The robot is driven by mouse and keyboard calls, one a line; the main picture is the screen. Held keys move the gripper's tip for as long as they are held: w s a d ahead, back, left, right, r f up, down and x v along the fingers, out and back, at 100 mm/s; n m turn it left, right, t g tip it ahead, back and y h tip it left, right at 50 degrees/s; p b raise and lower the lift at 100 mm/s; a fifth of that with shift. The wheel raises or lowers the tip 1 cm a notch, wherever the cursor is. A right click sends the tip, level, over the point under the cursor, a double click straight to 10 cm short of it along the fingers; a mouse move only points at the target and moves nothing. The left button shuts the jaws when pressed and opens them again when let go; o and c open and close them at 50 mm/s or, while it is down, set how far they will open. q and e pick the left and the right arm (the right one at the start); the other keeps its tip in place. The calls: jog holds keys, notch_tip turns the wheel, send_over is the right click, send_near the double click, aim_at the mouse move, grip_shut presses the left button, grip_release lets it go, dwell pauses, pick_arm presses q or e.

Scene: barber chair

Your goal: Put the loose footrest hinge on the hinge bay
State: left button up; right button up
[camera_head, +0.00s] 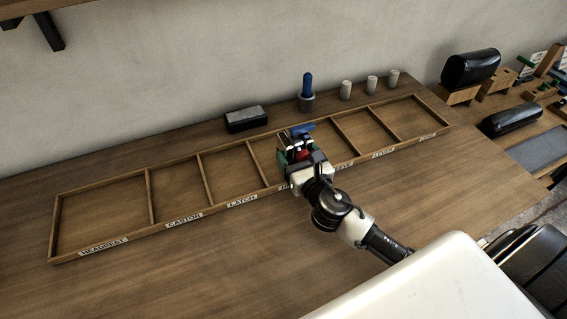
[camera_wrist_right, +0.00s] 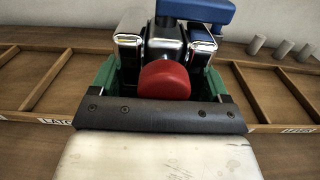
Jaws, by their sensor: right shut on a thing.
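My right gripper (camera_head: 298,150) is shut on the footrest hinge, a dark and chrome piece (camera_wrist_right: 166,42) with a red round knob (camera_wrist_right: 164,80) and a blue part (camera_wrist_right: 196,10) at its far end. The blue part also shows in the head view (camera_head: 302,128). The gripper holds the hinge over the hinge bay (camera_head: 262,150) in the middle of the long wooden tray. The bay's label is mostly hidden by my gripper. I cannot tell whether the hinge touches the bay's floor. My left gripper is not in view.
The labelled tray (camera_head: 150,207) has several bays; those to the left look empty. Behind it stand a dark block (camera_head: 246,119), a blue-handled tool in a holder (camera_head: 307,92) and grey cylinders (camera_head: 371,84). The table front is clear. Black cushions (camera_head: 470,68) lie at the right.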

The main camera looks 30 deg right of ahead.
jog(key=w+f, duration=0.1)
jog(key=w+a+f, duration=0.1)
jog(key=w, duration=0.1)
jog(key=shift+w+a, duration=0.15)
jog(key=shift+f, duration=0.2)
notch_tip(320, 180, down, 4)
jog(key=shift+r+b, duration=0.25)
jog(key=shift+b, duration=0.8)
jog(key=shift+f, duration=0.2)
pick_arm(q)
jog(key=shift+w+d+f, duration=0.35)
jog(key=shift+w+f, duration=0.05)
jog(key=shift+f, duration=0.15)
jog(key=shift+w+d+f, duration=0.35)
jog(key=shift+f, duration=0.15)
pick_arm(e)
jog(key=shift+r, duration=0.1)
